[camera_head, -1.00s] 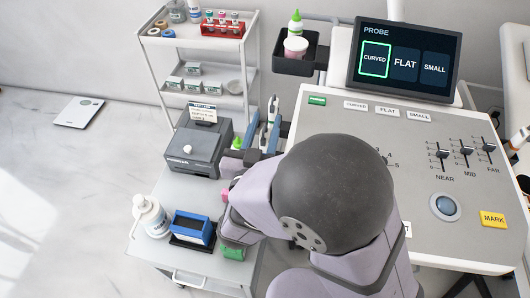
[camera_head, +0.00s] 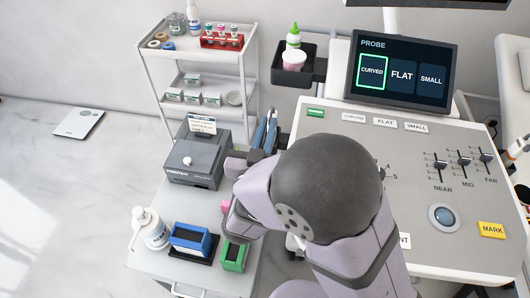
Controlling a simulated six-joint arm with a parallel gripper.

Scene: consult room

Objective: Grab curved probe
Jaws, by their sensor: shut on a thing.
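My gripper (camera_head: 265,136) is at the left edge of the console, between the console and the trolley. Its two blue-grey fingers point away from the camera and are close together. They are shut on a slim, pale thing (camera_head: 269,117), taken to be the curved probe; only a small part of it shows between the fingers. Its shape and lower end are hidden by my gripper and arm. On the screen (camera_head: 402,72), the CURVED box is outlined in green beside FLAT and SMALL.
The console (camera_head: 400,225) fills the right side. Left of my arm, a trolley (camera_head: 185,265) carries a grey printer (camera_head: 192,160), a white pump bottle (camera_head: 150,228), a blue box (camera_head: 190,238) and a green box (camera_head: 234,256).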

